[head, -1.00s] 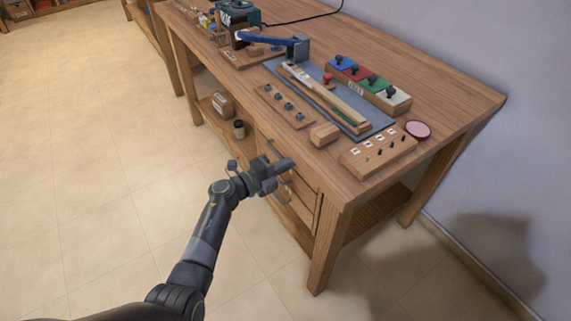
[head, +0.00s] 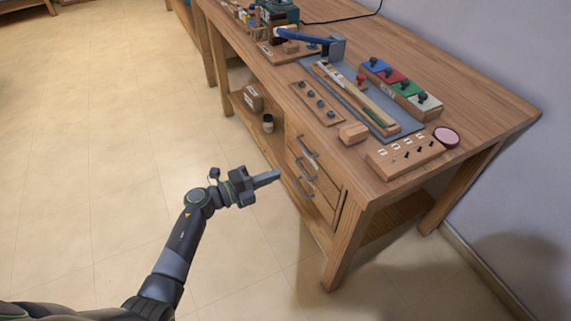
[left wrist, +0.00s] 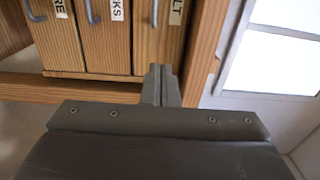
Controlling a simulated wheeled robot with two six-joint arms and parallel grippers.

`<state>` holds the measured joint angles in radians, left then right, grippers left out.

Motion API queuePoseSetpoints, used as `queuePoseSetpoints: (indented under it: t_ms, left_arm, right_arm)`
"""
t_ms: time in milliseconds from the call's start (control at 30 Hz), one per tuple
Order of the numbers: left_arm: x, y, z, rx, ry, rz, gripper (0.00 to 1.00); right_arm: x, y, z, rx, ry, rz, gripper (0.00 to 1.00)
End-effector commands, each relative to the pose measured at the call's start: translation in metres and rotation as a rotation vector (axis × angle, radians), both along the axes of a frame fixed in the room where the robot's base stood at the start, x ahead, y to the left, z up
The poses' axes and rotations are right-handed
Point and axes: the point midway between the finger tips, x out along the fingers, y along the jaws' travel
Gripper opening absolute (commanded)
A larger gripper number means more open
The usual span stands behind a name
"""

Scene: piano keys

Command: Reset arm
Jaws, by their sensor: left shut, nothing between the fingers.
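My left gripper (head: 266,179) is shut and empty. In the head view it hangs over the floor in front of the workbench's drawers (head: 312,172), apart from them. In the left wrist view the shut fingers (left wrist: 161,85) show at the middle, with labelled drawer fronts (left wrist: 108,40) and their grey handles beyond. My right gripper is not in view.
The wooden workbench (head: 450,80) bears a blue-handled tool (head: 305,37), a row of coloured blocks (head: 400,85), a board with pegs (head: 405,155) and a pink disc (head: 446,137). A small box (head: 253,97) sits on the lower shelf. The floor (head: 100,130) at left is clear.

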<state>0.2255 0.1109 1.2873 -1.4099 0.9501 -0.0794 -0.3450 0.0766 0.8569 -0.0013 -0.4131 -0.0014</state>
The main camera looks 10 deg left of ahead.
Motion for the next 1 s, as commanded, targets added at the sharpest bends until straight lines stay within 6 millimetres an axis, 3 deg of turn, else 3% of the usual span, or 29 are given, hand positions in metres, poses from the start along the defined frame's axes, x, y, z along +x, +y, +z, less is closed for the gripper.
queuePoseSetpoints:
  t_ms: [367, 467, 567, 667, 767, 867, 1000]
  left_arm:
    - [-0.004, 0.012, -0.008, -0.052, 0.057, 0.057, 0.00]
    - [-0.008, 0.033, -0.029, -0.155, 0.177, 0.185, 0.00]
    - [-0.022, 0.067, -0.069, -0.290, 0.364, 0.389, 0.00]
    - [-0.053, 0.107, -0.122, -0.413, 0.577, 0.624, 0.00]
    - [-0.099, 0.141, -0.176, -0.502, 0.778, 0.848, 0.00]
    - [-0.155, 0.167, -0.222, -0.566, 0.962, 1.054, 0.00]
    - [-0.247, 0.192, -0.274, -0.626, 1.202, 1.322, 0.00]
  right_arm:
    - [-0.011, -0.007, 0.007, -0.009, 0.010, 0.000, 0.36]
    - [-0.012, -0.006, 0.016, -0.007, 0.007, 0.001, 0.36]
    - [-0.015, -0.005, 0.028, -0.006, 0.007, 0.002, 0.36]
    - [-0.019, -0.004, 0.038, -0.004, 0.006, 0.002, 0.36]
    - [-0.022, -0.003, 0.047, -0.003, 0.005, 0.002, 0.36]
    - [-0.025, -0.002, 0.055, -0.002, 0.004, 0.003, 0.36]
    - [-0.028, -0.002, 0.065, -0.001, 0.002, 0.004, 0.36]
